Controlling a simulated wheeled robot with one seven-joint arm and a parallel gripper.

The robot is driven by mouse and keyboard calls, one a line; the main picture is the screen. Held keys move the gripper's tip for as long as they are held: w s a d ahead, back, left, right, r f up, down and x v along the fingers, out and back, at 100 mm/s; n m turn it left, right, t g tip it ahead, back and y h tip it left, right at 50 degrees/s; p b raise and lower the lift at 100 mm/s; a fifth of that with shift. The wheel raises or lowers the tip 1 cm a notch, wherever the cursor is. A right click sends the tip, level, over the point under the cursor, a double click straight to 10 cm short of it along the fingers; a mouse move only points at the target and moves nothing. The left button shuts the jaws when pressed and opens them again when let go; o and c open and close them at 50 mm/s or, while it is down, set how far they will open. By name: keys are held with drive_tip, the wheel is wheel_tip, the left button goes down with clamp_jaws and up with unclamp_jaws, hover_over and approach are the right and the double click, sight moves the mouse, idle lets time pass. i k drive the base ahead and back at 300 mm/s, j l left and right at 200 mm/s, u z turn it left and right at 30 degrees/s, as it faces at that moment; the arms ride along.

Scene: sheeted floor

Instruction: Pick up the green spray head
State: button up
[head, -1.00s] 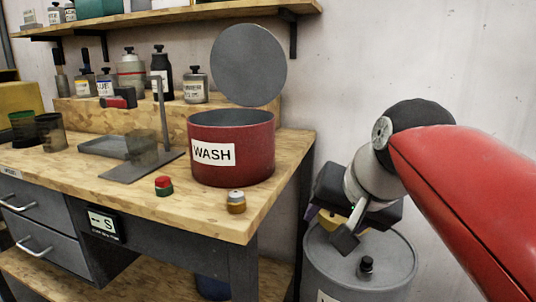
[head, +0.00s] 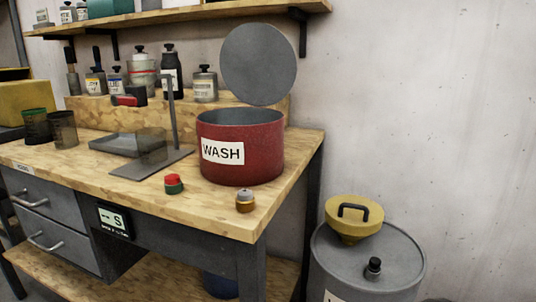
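No all-green spray head stands out clearly. A small round piece with a red top and a green lower band (head: 173,184) sits on the bench top near its front edge, left of the red WASH pot. It is the only small green-marked cap-like piece on the open bench, and I cannot tell if it is a spray head. A similar small piece with a grey top and an orange-brown band (head: 245,200) sits to its right, near the bench corner. My gripper is not in view.
The red WASH pot (head: 241,165) has its round grey lid (head: 259,64) raised. A grey stand (head: 151,166) and a tray are left of it. A yellow funnel-like piece with a black handle (head: 354,224) rests on the grey drum (head: 395,262). Two dark cups are far left.

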sight(173, 184)
drive_tip(key=k+j+u, duration=0.1)
drive_tip(key=j+u, duration=0.15)
drive_tip(key=u, duration=0.15)
drive_tip(key=k+j+u, duration=0.1)
drive_tip(key=j+u, duration=0.2)
drive_tip(key=u, duration=0.15)
